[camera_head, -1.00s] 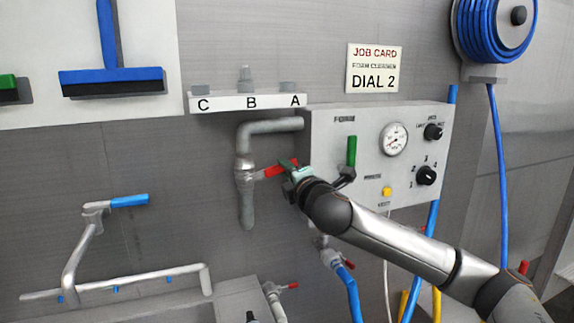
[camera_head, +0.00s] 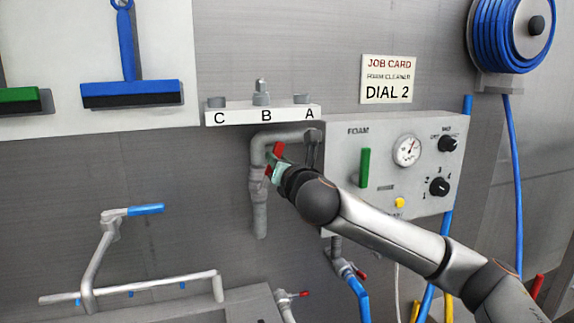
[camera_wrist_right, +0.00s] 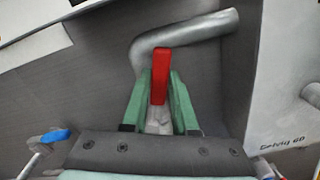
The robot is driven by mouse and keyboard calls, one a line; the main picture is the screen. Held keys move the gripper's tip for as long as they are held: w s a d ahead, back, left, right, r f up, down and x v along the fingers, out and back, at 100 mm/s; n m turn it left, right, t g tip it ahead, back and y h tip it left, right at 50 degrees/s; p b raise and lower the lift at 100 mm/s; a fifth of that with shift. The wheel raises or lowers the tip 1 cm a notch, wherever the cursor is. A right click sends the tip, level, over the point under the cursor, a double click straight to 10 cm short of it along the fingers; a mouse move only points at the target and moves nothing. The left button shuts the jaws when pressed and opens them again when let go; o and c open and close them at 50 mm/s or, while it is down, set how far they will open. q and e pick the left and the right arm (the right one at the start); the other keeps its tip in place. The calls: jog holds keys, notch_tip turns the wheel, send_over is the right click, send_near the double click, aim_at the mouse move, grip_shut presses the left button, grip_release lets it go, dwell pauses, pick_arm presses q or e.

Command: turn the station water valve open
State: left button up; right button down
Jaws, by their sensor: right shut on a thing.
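The station water valve's red handle (camera_head: 278,149) is at the grey bent pipe (camera_head: 261,213), left of the foam panel. The handle now slants upward, and the gripper hides part of it and the valve body. My right gripper (camera_head: 274,163) is shut on the handle. In the right wrist view the red handle (camera_wrist_right: 160,72) stands between the green fingers of the gripper (camera_wrist_right: 159,92), with the pipe's elbow (camera_wrist_right: 150,45) behind it. My left gripper is not in view.
The foam panel (camera_head: 340,195) with a green handle, gauge and dials is right of the pipe. A shelf (camera_head: 240,117) marked C, B, A is just above. A blue-handled tap pipe (camera_head: 98,255) is lower left. A blue hose reel (camera_head: 508,32) hangs upper right.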

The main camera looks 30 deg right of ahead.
jog(key=shift+w+a+r+n, duration=0.1)
jog(key=shift+w+a+n, duration=0.1)
jog(key=shift+a+n, duration=0.7)
jog(key=shift+w+a+r+n, duration=0.15)
jog(key=shift+a+n, duration=0.4)
jog(key=shift+n, duration=0.65)
jog(key=c, duration=0.7)
grip_release()
jog(key=shift+s, duration=0.1)
jog(key=b+v, duration=0.2)
jog(key=v, duration=1)
jog(key=shift+s, duration=0.2)
jog(key=shift+f, duration=0.1)
